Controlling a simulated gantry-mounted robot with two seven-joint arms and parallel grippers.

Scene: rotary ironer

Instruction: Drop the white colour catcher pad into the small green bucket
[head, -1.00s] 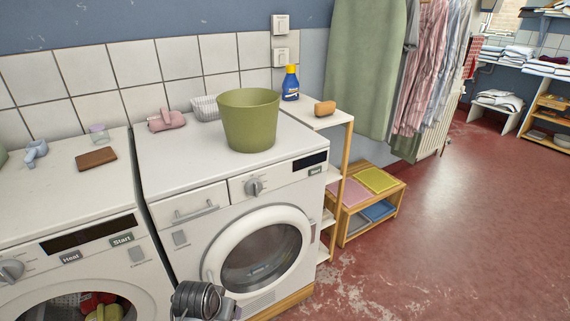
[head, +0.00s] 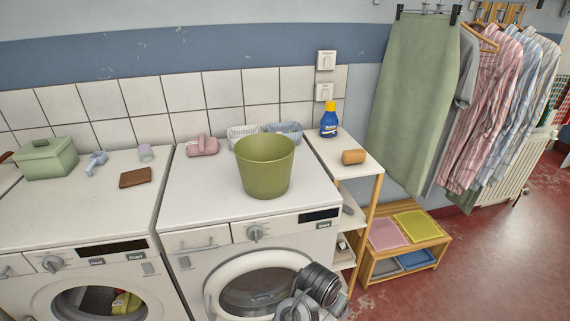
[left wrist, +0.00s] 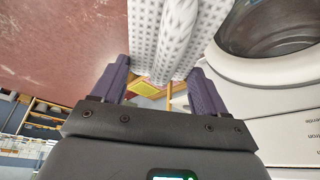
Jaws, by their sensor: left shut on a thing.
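The green bucket (head: 263,168) stands upright and open on top of the right-hand white machine (head: 190,215), towards its front right. I cannot see its bottom. In the left wrist view my left gripper (left wrist: 162,78) is shut on a white pad with a grey dotted pattern (left wrist: 180,30), which looks folded or curled. Beside the pad, the round door of a machine shows at upper right, so the pad is out in front of the machine. In the head view part of my arm shows low before that door, with gripper and pad hidden. My right gripper is not in view.
Behind the bucket are two baskets (head: 284,131) and a pink item (head: 203,146). To its right, a shelf holds a blue bottle (head: 329,119) and an orange-brown block (head: 354,157). A lidded green box (head: 46,158) sits on the left machine. Space above the bucket is clear.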

